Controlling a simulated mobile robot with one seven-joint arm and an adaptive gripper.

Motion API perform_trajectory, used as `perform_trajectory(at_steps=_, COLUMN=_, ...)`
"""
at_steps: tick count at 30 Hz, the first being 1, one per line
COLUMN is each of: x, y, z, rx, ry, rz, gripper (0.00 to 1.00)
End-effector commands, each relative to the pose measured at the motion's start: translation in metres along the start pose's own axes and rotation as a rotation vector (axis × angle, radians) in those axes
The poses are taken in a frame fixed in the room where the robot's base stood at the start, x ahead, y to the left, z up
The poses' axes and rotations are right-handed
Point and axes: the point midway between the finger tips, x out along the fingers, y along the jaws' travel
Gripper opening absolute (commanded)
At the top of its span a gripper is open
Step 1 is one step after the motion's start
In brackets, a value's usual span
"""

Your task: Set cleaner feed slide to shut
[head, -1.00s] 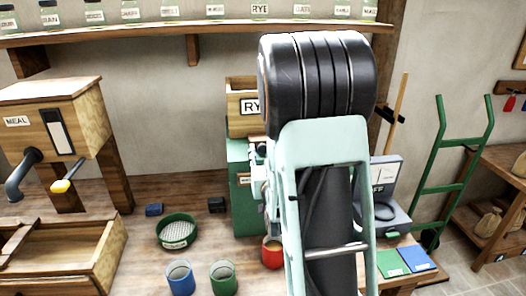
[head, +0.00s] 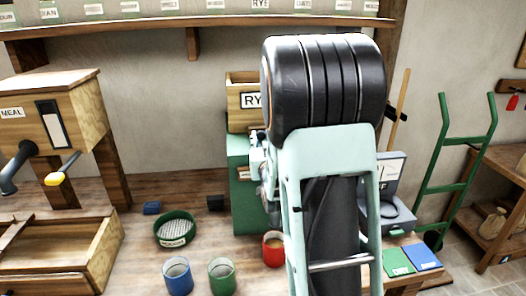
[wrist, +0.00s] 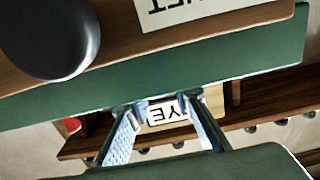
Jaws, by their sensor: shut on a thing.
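The cleaner is a green upright housing (head: 243,200) behind my arm in the head view, with a wooden box marked RYE (head: 241,116) on top. My arm covers its right side. In the wrist view, a long green panel (wrist: 225,80) crosses the picture, with the RYE label (wrist: 168,110) upside down between my fingers. My gripper (wrist: 158,106) has its fingertips at the panel's lower edge, with a gap between them. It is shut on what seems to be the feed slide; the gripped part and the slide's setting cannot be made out.
A meal bin (head: 50,125) with a yellow-tipped lever stands at left, above a wooden tray (head: 85,265). A round sieve (head: 175,230), a blue cup (head: 177,276), a green cup (head: 221,277) and a red cup (head: 273,249) stand on the bench. A green hand truck (head: 455,170) is at right.

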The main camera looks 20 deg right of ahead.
Motion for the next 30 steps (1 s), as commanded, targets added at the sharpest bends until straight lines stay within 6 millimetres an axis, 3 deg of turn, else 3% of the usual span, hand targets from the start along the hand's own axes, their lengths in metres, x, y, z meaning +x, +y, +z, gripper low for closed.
perform_trajectory(at_steps=13, x=0.0098, y=-0.0002, z=-0.0027, rx=0.0, ry=0.003, rz=0.0, gripper=0.0)
perform_trajectory(at_steps=14, x=0.0099, y=-0.0002, z=-0.0029, rx=0.0, ry=0.004, rz=0.0, gripper=0.23)
perform_trajectory(at_steps=18, x=0.0094, y=-0.0002, z=-0.002, rx=0.0, ry=0.002, rz=0.0, gripper=0.38)
perform_trajectory(at_steps=30, x=0.0001, y=0.0, z=-0.0014, rx=0.0, ry=0.0, rz=0.0, gripper=0.38)
